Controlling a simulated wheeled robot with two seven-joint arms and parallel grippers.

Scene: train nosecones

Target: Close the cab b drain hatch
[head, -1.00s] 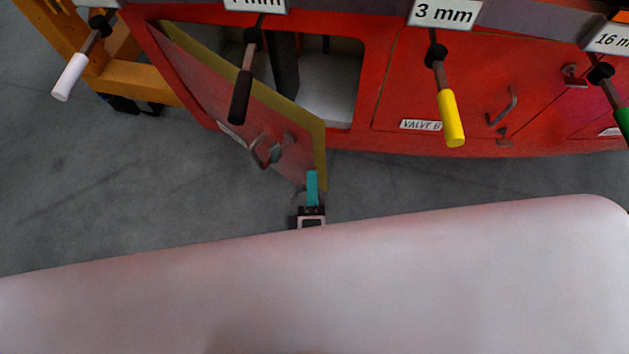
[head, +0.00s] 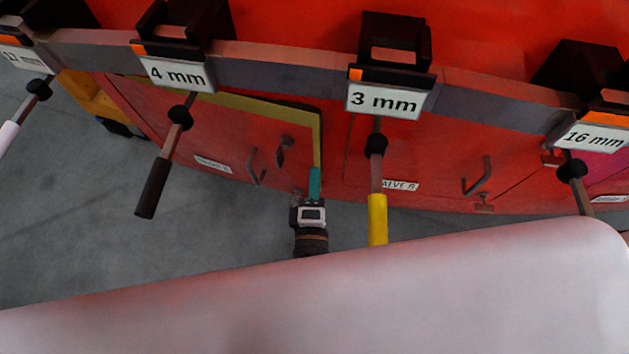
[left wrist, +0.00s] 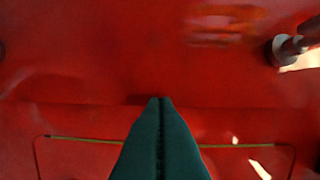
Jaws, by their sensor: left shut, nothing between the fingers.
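The red hatch door (head: 222,139) with a yellow inner edge hangs at the left of the red cab panel in the head view. It stands nearly shut, with its yellow edge showing along the top and right side. It has a handle (head: 255,167) and a small latch near its right edge. My left gripper (head: 314,183), with teal fingers, is at the door's right edge, shut and empty. In the left wrist view its shut fingertips (left wrist: 160,103) point at a red surface. I cannot tell whether they touch the door. The right gripper is not in view.
Hanging tools with a black handle (head: 153,187) and a yellow handle (head: 377,219) dangle before the panel, under size labels. The yellow one is close to my left gripper's right side. A shut door labelled VALVE B (head: 430,165) is to the right. Grey floor is clear at left.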

